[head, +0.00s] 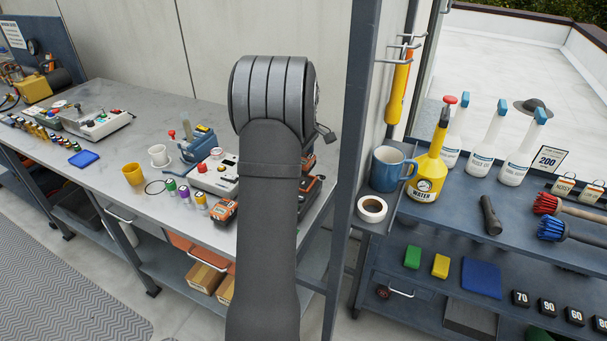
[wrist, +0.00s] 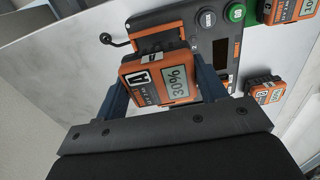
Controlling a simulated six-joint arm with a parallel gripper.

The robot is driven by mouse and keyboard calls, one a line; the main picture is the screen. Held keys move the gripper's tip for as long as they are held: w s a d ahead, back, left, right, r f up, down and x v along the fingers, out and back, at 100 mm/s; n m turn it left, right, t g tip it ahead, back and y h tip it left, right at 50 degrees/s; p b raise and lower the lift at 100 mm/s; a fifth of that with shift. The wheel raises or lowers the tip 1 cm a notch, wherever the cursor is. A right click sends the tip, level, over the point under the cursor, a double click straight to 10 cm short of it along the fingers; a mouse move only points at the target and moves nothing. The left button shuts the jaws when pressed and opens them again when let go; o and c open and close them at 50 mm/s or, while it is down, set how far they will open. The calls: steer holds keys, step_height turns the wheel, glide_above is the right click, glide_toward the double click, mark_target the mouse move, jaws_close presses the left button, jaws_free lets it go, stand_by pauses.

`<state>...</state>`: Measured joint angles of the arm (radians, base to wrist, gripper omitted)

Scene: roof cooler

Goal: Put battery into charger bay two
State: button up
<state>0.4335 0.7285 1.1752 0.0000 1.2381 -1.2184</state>
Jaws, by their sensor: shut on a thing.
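In the head view my arm hides the gripper, the held battery and most of the charger; an orange edge (head: 311,186) shows right of the arm.
Another orange battery (wrist: 264,92) lies right of the charger, and one more (wrist: 288,10) is at the top right. A black cable knob (wrist: 106,39) sticks out left. In the head view an orange device (head: 224,211) and coloured bottles (head: 185,193) stand left of my arm.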

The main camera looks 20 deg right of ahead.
steer(key=shift+f, duration=2.35)
steer(key=shift+f, duration=0.1)
steer(key=o, duration=1.2)
steer(key=shift+f, duration=0.1)
steer(key=shift+o, duration=0.2)
step_height(320, 180, up, 12)
steer(key=shift+r, duration=0.2)
steer(key=shift+f, duration=0.1)
step_height(320, 180, down, 12)
steer(key=shift+r, duration=2.05)
